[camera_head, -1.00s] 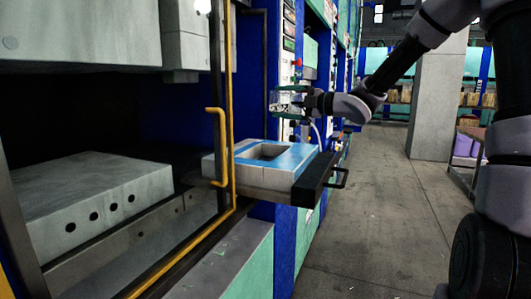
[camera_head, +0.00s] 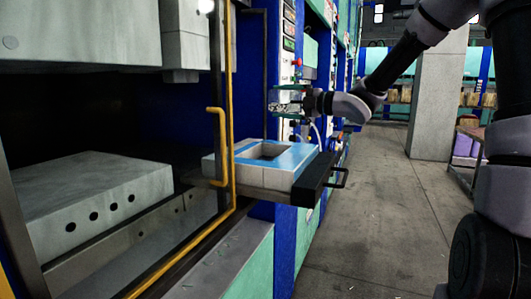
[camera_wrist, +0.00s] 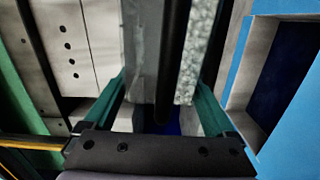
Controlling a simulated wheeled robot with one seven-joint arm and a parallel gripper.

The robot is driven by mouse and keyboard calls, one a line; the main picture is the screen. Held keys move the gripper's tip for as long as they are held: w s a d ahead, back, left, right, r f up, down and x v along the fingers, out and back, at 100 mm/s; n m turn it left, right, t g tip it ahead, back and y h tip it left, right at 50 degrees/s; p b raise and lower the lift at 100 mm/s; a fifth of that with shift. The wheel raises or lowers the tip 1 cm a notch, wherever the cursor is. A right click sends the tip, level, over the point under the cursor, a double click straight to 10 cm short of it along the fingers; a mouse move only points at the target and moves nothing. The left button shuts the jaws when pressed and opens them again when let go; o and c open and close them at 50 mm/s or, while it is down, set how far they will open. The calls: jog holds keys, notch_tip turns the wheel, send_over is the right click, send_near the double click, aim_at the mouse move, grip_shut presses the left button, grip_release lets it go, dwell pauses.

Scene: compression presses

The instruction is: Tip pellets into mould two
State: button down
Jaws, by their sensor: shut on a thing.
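The mould (camera_head: 240,160) is a pale block with a blue top and a rectangular cavity. It sits on a pulled-out slide with a black front handle. In the wrist view the mould's blue rim (camera_wrist: 240,75) and dark cavity are at the right. My gripper (camera_head: 287,104) is above and just behind the mould in the head view. In the wrist view its green fingers (camera_wrist: 163,88) are shut on a greyish container (camera_wrist: 145,50). Speckled, pellet-like material (camera_wrist: 203,45) shows at its right side. I cannot tell how tilted the container is. No pellets show in the cavity.
A press with a grey lower block (camera_head: 95,200) and upper block stands at the left. A yellow bent bar (camera_head: 222,140) runs upright before the mould's left side. A column (camera_head: 437,95) stands at the back right.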

jog(key=shift+s+a+n, duration=0.1)
jog(key=shift+s+n, duration=0.15)
jog(key=shift+n, duration=0.6)
jog(key=shift+s+a+n, duration=0.15)
jog(key=shift+s+n, duration=0.15)
jog(key=shift+n, duration=0.6)
jog(key=shift+s+a+n, duration=0.1)
jog(key=shift+s+n, duration=0.15)
jog(key=shift+n, duration=0.6)
dwell(1.6)
